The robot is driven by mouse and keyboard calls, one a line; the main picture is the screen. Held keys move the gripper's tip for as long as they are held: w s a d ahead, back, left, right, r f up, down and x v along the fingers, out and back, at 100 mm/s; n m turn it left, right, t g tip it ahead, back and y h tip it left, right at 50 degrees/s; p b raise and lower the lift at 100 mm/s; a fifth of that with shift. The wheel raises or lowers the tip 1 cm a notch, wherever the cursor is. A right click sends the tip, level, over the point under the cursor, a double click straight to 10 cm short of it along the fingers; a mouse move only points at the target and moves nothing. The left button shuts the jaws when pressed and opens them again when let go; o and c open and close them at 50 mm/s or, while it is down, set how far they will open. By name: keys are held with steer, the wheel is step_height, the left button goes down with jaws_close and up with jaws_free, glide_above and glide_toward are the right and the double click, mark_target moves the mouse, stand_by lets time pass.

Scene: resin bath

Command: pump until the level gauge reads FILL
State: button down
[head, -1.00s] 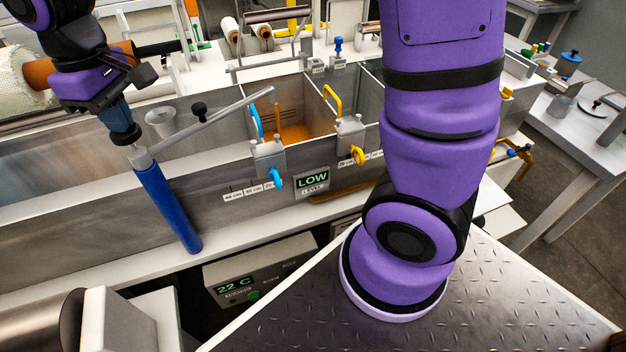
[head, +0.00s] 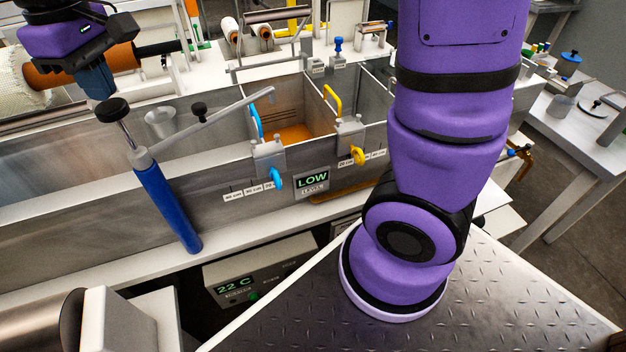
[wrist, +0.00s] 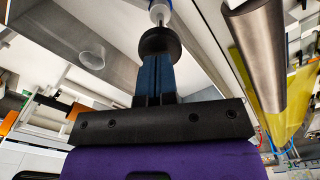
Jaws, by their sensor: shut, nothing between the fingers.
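The pump is a blue cylinder (head: 168,205) leaning against the front of the steel bath. Its black knob (head: 112,110) stands up on an extended silver rod. The level gauge (head: 312,181) on the bath front reads LOW in green. My gripper (head: 100,92) is shut and empty, just above and to the left of the knob. In the wrist view its blue fingers (wrist: 155,85) are together, with the black knob (wrist: 160,41) right at their tips. I cannot tell whether they touch it. Orange resin (head: 295,133) shows low in the bath's middle compartment.
Blue (head: 276,178) and yellow (head: 358,156) valve handles sit on the bath front. A temperature box (head: 240,287) reading 22 C stands below.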

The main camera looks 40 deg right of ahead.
mark_target(109, 105)
steer(key=shift+f, duration=0.15)
stand_by(1.4)
stand_by(0.5)
steer(key=shift+r, duration=0.2)
stand_by(1.2)
steer(key=shift+f, duration=0.1)
stand_by(0.4)
stand_by(1.5)
stand_by(0.4)
step_height(109, 105, down, 6)
steer(key=shift+f, duration=0.2)
steer(key=shift+r, duration=3.3)
